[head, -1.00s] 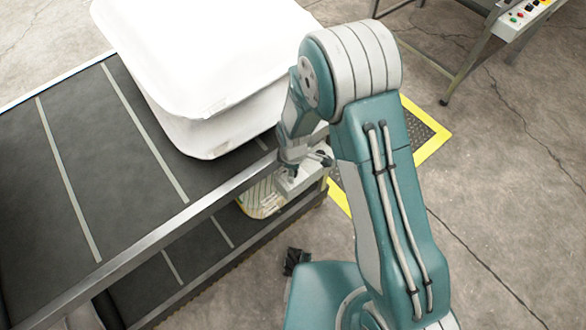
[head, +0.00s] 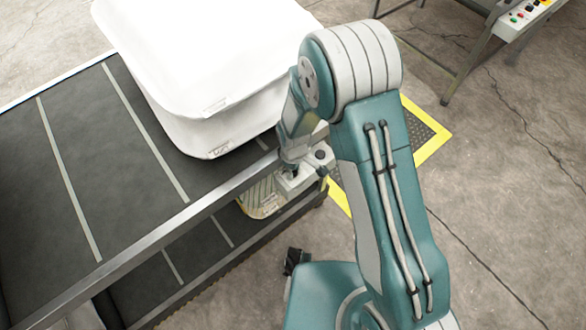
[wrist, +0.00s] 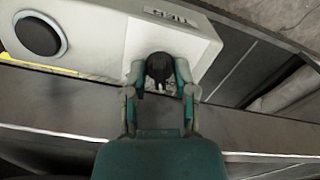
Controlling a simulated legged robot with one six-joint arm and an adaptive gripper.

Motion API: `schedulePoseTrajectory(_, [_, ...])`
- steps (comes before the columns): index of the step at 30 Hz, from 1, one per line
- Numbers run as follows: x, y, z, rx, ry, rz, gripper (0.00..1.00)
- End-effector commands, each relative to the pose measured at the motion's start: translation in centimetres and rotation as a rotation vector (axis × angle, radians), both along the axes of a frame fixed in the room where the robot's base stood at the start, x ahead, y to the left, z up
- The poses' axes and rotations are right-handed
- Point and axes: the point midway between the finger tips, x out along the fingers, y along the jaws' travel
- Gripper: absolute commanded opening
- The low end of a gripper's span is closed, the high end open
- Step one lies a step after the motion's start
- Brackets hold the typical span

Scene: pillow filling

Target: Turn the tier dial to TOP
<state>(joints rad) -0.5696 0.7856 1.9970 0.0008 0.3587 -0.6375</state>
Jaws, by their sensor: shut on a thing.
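The tier dial is a small black round knob (wrist: 160,68) on a pale control box (wrist: 100,32), in the wrist view. My gripper (wrist: 160,80) has one finger on each side of the knob and is shut on it. A label (wrist: 178,15) on the box is upside down and partly cut off; I cannot read the dial's setting. In the head view the box (head: 318,173) sits at the belt frame's corner, and my gripper (head: 291,172) is over it. The dial is hidden there behind my wrist.
A large black round button (wrist: 40,35) is on the same box. White pillows (head: 205,60) lie stacked on the upper dark belt (head: 70,150). A striped, pale item (head: 262,198) is on the lower tier. A metal rail (head: 190,213) runs along the belt's edge.

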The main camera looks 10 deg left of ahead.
Motion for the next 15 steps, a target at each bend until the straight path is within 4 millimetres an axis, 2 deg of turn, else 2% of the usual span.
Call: schedulePoseTrajectory(15, [0.02,-0.02,-0.1,0.001,-0.001,-0.49,0.0])
